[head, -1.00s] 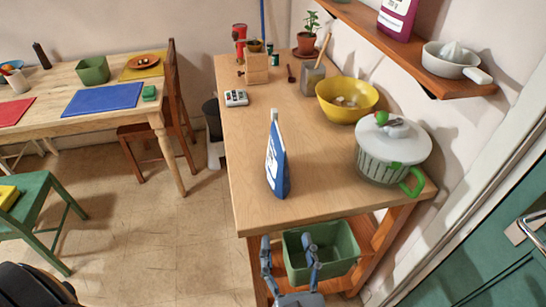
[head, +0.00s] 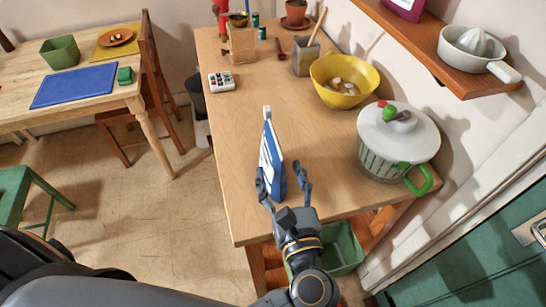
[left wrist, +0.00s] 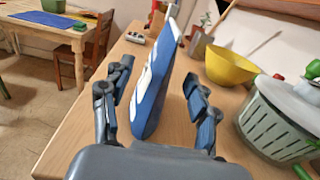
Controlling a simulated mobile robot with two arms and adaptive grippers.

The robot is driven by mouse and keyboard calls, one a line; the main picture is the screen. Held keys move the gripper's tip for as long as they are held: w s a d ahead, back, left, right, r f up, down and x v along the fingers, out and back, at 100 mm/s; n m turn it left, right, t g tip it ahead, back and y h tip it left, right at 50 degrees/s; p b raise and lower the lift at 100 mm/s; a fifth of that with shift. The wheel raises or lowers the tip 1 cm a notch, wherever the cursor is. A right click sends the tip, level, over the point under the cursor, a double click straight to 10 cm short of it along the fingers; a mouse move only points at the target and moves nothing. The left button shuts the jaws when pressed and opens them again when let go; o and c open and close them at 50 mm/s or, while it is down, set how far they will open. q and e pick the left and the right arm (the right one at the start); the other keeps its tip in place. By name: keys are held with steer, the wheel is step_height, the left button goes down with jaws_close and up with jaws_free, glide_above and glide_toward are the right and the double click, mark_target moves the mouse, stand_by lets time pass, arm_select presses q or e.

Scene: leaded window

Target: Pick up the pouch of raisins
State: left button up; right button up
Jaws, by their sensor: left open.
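A blue and white pouch (head: 273,160) stands upright on the wooden counter (head: 235,200), near its front end. Its print is too small to read, so I cannot confirm that it holds raisins. My left gripper (head: 283,178) is open at the pouch, with one finger on each side of it. In the left wrist view the pouch (left wrist: 155,85) stands between the spread fingers, with gaps visible on both sides. My right gripper is not in view.
A white-lidded pot (head: 395,150) with green handles and a yellow bowl (head: 340,85) stand to the right on the counter. A shelf (head: 440,60) hangs above, bearing a white juicer (head: 475,45). A green bin (head: 345,250) sits below. The counter left of the pouch is clear.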

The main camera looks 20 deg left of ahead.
mark_target(273, 148)
arm_select(q)
steer(key=shift+x, duration=0.8)
steer(key=shift+w+a, duration=0.15)
steer(key=shift+w, duration=0.15)
steer(key=shift+r+p+x, duration=0.25)
steer(key=shift+p+x, duration=0.85)
steer(key=shift+x, duration=0.1)
steer(key=x, duration=0.1)
steer(key=p+x, duration=0.1)
steer(key=shift+w+f, duration=0.25)
steer(key=shift+w, duration=0.05)
steer(key=shift+w+a+f, duration=0.1)
steer(key=shift+w+a, duration=0.1)
steer(key=shift+c, duration=0.3)
steer(key=c, duration=0.7)
jaws_close()
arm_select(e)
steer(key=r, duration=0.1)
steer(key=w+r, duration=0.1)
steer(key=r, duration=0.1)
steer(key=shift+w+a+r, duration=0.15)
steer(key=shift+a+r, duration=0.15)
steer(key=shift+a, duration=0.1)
